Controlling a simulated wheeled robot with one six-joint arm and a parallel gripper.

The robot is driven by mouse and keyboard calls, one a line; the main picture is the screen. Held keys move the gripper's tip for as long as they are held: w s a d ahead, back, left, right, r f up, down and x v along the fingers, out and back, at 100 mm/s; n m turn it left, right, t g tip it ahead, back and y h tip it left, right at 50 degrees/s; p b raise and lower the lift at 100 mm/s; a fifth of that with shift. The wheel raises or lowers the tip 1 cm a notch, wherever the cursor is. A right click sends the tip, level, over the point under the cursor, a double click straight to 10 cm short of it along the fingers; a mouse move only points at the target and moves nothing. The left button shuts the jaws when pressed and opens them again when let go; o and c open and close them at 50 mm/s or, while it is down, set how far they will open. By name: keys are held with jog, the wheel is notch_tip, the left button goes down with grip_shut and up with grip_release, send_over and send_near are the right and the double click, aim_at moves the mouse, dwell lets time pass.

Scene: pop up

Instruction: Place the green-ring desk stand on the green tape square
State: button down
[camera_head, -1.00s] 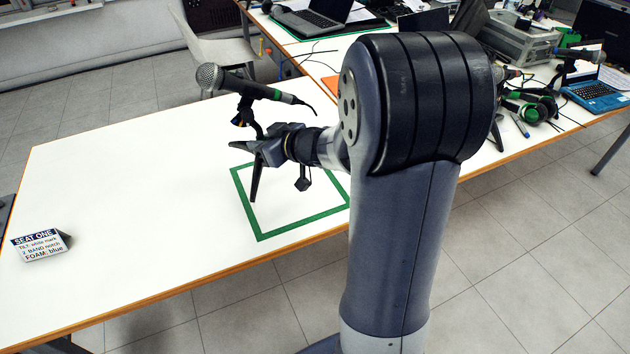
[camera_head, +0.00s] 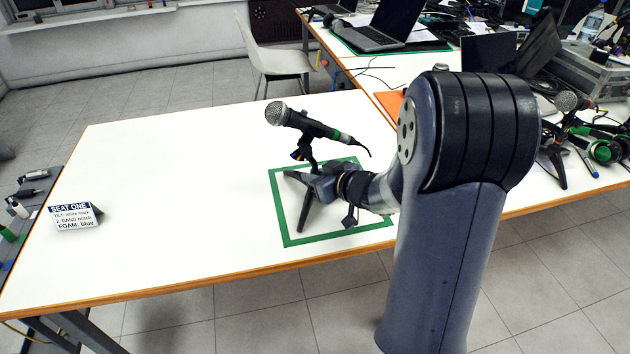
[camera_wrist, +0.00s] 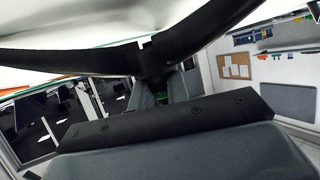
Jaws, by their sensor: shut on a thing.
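The desk stand (camera_head: 305,212) is black with spread legs and carries a microphone (camera_head: 318,128) with a silver mesh head and a green ring near its cable end. The microphone tilts, mesh end up and to the left. My gripper (camera_head: 322,184) is shut on the stand just above its legs. The stand is upright over the green tape square (camera_head: 340,236), with its visible legs inside the outline in the head view. I cannot tell whether the feet touch the table. In the wrist view, dark legs (camera_wrist: 75,56) spread across the top, above my gripper (camera_wrist: 163,88).
The white table (camera_head: 180,180) is mostly clear left of the square. A SEAT ONE sign (camera_head: 76,216) stands at its left end. Another microphone (camera_head: 568,102) on a stand and headphones (camera_head: 605,148) are at right. A laptop (camera_head: 375,35) sits behind, near a white chair (camera_head: 270,55).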

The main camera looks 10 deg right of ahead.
dwell(0.3)
jog(key=c, duration=1.8)
grip_release()
jog(key=shift+f, duration=0.2)
jog(key=o, duration=0.4)
jog(key=shift+o, duration=0.2)
jog(key=shift+r, duration=0.1)
jog(key=shift+s+r, duration=0.15)
jog(key=shift+r, duration=0.05)
jog(key=p+v, duration=0.3)
jog(key=v, duration=0.8)
jog(key=shift+s+d, duration=0.2)
jog(key=shift+s, duration=0.1)
jog(key=shift+r, duration=0.1)
